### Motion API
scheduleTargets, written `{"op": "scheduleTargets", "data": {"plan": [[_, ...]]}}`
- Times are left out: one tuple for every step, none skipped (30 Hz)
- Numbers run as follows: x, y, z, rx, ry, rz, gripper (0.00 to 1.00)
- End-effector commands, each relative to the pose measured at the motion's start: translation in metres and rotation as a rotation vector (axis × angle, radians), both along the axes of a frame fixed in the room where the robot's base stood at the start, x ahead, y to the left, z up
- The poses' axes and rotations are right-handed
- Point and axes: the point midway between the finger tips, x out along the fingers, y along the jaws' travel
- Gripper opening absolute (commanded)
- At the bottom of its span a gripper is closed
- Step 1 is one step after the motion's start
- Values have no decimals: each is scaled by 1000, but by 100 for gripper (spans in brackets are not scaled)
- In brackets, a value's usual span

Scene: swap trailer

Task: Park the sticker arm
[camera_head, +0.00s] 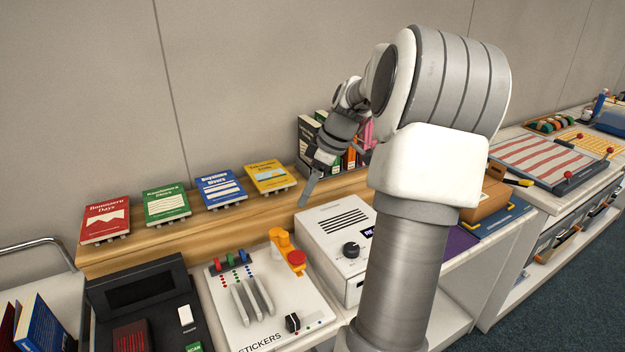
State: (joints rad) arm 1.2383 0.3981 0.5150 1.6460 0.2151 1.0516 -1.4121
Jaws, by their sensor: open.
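The white STICKERS unit (225,312) stands on the counter at the lower middle. A yellow-orange arm (281,240) with a red knob at its near end lies at the unit's back right corner; this looks like the sticker arm. The unit also has red, green and blue sliders, pale grey prongs and a black knob (292,322). My gripper (306,194) is open and points down, above and behind the yellow-orange arm and apart from it. Only one finger shows clearly, and nothing is seen between the jaws.
A white box with a dial and display (325,222) stands right of the unit. A black scanner (150,300) stands left. Several books lean on the wooden shelf (160,240) behind; more stand behind my gripper. My arm hides part of the counter.

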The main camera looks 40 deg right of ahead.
Motion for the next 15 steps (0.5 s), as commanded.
{"op": "scheduleTargets", "data": {"plan": [[-2,-2,8,-3,-2,-2,63],[-3,-3,11,-3,-2,-1,63],[-4,-3,14,-2,-1,0,63],[-5,-4,16,-2,-1,0,63],[-6,-4,17,-2,-1,0,63],[-6,-4,19,-1,-1,1,63],[-7,-4,20,-1,-2,1,63],[-7,-4,20,0,-1,1,63],[-7,-4,21,0,-1,1,63],[-7,-4,21,0,-1,1,63],[-7,-4,21,0,-1,1,63],[-7,-4,21,0,-1,1,63],[-7,-4,21,0,-1,1,63],[-7,-4,21,0,-1,1,63],[-7,-4,21,0,-1,1,63]]}}
